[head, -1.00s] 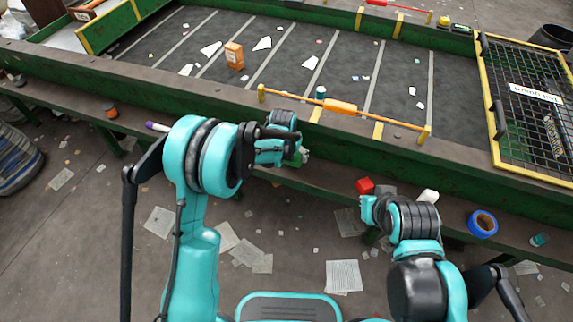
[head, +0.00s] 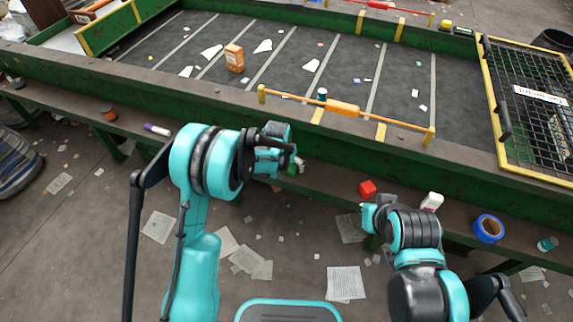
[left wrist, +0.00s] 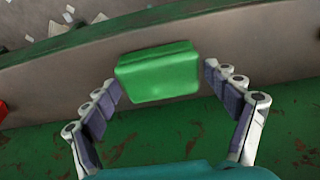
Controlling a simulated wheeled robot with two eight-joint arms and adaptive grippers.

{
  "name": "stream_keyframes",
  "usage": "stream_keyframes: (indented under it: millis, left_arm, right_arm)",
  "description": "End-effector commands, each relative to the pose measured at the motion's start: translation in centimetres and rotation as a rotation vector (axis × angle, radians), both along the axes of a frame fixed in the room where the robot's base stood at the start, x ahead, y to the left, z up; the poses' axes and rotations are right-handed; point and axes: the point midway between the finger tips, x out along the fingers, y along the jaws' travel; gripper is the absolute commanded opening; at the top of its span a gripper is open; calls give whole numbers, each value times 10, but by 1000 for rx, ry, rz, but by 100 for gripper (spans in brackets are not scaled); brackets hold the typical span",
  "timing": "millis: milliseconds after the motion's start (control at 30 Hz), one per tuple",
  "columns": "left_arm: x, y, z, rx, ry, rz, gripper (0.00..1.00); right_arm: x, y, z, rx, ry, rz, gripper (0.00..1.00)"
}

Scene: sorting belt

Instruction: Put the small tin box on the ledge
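The small tin box is a green block with rounded edges, seen in the left wrist view (left wrist: 158,72). It lies over the grey-brown ledge (left wrist: 50,88), between the fingertips of my left gripper (left wrist: 160,78). The fingers are spread to either side, with a narrow gap on the right. In the head view my left gripper (head: 283,160) is at the ledge's near middle, and only a bit of green box (head: 292,170) shows past it. My right gripper (head: 368,214) is low by the ledge, right of centre; its fingers are mostly hidden.
A purple marker (head: 157,129) lies left. Behind runs the belt with an orange box (head: 234,58) and an orange-handled bar (head: 342,108).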

Motion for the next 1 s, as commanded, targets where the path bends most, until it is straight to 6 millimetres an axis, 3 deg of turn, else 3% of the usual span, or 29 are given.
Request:
stream_keyframes:
  millis: [433, 800, 1000]
  left_arm:
    - [-1, 0, 8, 0, 0, 0, 96]
    - [-22, 7, 82, 0, 0, 0, 96]
    - [-31, 10, 111, 0, 0, 0, 96]
  right_arm:
    - [0, 0, 6, 0, 0, 0, 0]
    - [0, 0, 34, 0, 0, 0, 0]
    - [0, 0, 43, 0, 0, 0, 0]
